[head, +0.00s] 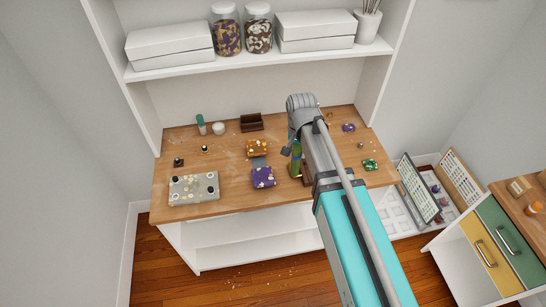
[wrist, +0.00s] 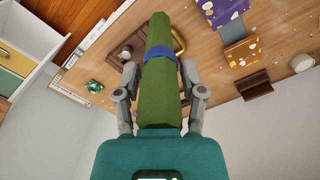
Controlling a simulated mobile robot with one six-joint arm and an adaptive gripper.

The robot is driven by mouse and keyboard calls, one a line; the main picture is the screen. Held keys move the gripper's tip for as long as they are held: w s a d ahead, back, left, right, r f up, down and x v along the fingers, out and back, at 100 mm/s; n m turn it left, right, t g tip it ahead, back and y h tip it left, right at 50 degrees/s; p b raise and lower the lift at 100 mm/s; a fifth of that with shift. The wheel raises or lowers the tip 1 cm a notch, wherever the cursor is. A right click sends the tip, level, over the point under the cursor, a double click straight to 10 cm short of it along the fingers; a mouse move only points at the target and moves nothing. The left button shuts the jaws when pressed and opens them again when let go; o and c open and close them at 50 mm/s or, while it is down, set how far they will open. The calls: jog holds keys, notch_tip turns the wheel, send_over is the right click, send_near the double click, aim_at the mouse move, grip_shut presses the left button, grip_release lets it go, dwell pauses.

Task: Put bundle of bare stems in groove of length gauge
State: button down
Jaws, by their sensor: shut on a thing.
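The bundle of bare stems (wrist: 158,95) is a long green bundle with a blue band, and it lies along the middle of the wrist view. My gripper (wrist: 158,82) is shut on it, a finger on each side. In the head view the bundle (head: 296,158) is partly hidden by my arm and looks close to upright above the bench. A brown wooden piece (wrist: 132,48) lies beyond the bundle, partly covered by it. A dark brown grooved block (head: 251,122) stands at the back of the bench. I cannot tell which one is the length gauge.
On the wooden bench (head: 225,150) are a purple block (head: 263,177), an orange spotted block (head: 257,147), a grey tray (head: 194,188) and a green piece (head: 370,164). A shelf (head: 250,63) with boxes and jars hangs behind. My arm hides part of the right side.

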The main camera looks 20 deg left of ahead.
jog(key=shift+s, duration=0.1)
dwell(0.3)
jog(key=shift+s+a+n, duration=0.5)
jog(key=shift+s+n, duration=0.2)
jog(key=shift+n, duration=0.2)
jog(key=shift+f, duration=0.1)
jog(key=w+a+f+b, duration=0.6)
jog(key=w+f+b, duration=0.3)
jog(key=w, duration=0.2)
jog(key=shift+w+a, duration=0.25)
jog(key=shift+a, duration=0.05)
